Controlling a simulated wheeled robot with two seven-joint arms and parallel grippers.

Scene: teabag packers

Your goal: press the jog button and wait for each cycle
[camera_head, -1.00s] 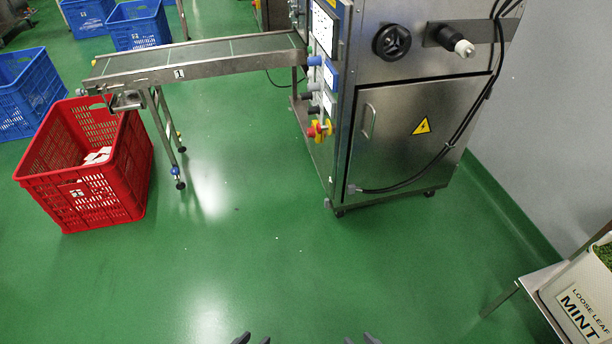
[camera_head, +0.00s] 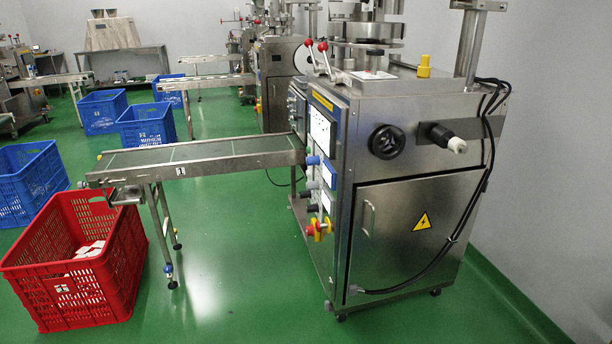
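The teabag packing machine (camera_head: 395,215) stands right of centre, a steel cabinet with a control panel on its left-facing side. The panel is seen at a steep angle. It carries a screen (camera_head: 321,130), blue knobs (camera_head: 313,160) and a red and yellow emergency stop (camera_head: 319,229). I cannot tell which control is the jog button. A conveyor (camera_head: 200,158) marked 1 runs left from the machine. A red crate (camera_head: 75,270) below its outer end holds several white teabags (camera_head: 90,248). Neither of my grippers shows now.
Several blue crates (camera_head: 30,184) stand at the left and behind the conveyor. More machines (camera_head: 275,75) and conveyors fill the back of the room. The green floor (camera_head: 235,290) in front of the machine is clear. A grey wall (camera_head: 560,130) closes the right side.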

